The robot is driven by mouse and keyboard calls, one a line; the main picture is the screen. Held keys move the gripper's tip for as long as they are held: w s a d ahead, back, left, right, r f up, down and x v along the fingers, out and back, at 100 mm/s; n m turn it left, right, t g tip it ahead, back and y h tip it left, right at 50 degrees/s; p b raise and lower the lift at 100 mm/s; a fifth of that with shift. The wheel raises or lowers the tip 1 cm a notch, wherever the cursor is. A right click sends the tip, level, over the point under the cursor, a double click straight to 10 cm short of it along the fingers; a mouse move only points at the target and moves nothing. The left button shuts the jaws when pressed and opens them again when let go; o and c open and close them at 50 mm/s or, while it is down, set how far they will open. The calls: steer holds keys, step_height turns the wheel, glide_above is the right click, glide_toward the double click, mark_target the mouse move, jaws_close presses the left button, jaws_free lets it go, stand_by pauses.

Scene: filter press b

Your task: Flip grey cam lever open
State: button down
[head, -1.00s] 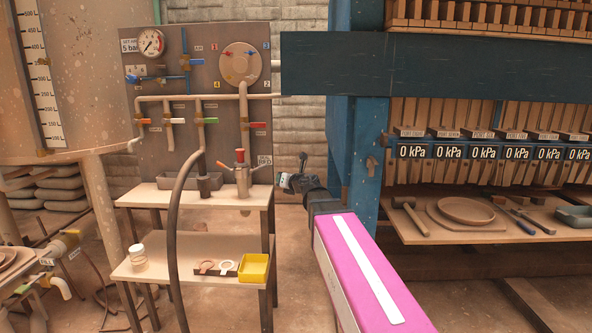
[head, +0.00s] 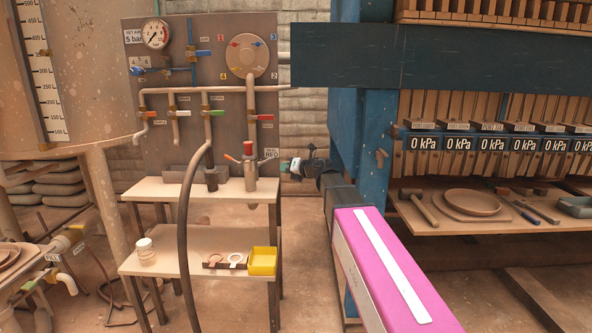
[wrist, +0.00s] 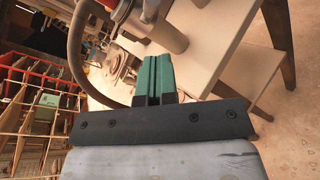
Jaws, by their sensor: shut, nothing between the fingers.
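A grey metal coupling body (head: 250,178) with a red cap (head: 249,147) stands upright on the bench's upper shelf. A short lever angles out to its left (head: 231,158). A grey-looking lever (head: 267,159) angles up and out on its right, small in the picture. My gripper (head: 286,168) is just right of that side, pointing left, apart from the coupling. In the wrist view its green fingers (wrist: 155,62) are together and empty. A grey cylinder (wrist: 162,32) shows beyond the fingertips on the shelf, partly cut off by the frame's top. The levers cannot be made out there.
A dark hose (head: 184,230) hangs in front of the bench, left of the coupling. The lower shelf holds a jar (head: 144,252) and a yellow bin (head: 263,261). The blue press frame (head: 345,140) stands right of my gripper. A panel with valves (head: 200,80) rises behind.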

mark_target(268, 160)
steer(key=w, duration=0.1)
steer(key=w+a+r, duration=0.1)
steer(key=w+a, duration=0.1)
steer(key=w, duration=0.1)
steer(key=shift+a+r, duration=0.25)
steer(key=shift+w+a+r, duration=0.2)
steer(key=shift+r, duration=0.3)
steer(key=shift+w+a+r, duration=0.2)
steer(key=shift+r, duration=0.25)
